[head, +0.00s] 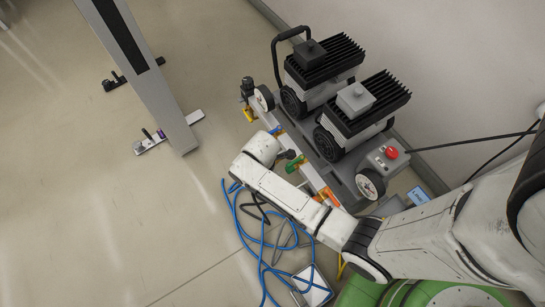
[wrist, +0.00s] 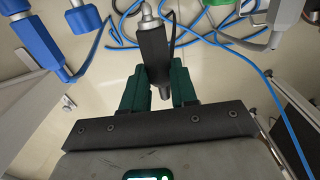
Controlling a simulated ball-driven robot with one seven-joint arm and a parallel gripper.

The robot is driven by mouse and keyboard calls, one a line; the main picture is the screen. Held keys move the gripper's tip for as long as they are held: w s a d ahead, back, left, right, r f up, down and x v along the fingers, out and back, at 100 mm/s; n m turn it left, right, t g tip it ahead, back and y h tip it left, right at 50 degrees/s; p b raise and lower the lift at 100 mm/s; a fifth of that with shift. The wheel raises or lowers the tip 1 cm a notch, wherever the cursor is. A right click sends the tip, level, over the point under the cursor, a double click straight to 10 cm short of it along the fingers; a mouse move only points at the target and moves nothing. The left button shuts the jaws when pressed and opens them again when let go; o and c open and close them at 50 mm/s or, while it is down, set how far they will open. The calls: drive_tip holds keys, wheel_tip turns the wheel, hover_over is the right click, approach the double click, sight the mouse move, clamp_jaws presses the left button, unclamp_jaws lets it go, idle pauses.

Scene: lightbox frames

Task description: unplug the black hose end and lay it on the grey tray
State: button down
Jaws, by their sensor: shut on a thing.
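In the wrist view, my gripper (wrist: 158,78) has its two green fingers closed on either side of the black hose end (wrist: 153,42). The black hose end is a dark cylinder with a silver metal fitting at its top. In the head view, my white arm reaches to the cart's near side, and the grip on the hose end is not clear there. What looks like the grey tray (head: 299,292) lies on the floor at the bottom, with blue hose across it.
A wheeled cart (head: 325,148) carries two black-finned pumps. Blue hose (head: 241,226) loops over the floor. A blue hose end (wrist: 42,40) is at left in the wrist view, a grey fitting (wrist: 275,38) at right.

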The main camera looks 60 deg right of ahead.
drive_tip(key=w+a+r, duration=0.2)
drive_tip(key=a, duration=0.3)
drive_tip(key=w+a+r+p, duration=0.1)
drive_tip(key=w+a+r, duration=0.1)
drive_tip(key=a, duration=0.3)
drive_tip(key=shift+w+a+r, duration=0.15)
drive_tip(key=shift+r, duration=0.6)
drive_tip(key=w+a, duration=0.2)
drive_tip(key=a, duration=0.4)
drive_tip(key=shift+w, duration=0.25)
idle(2.2)
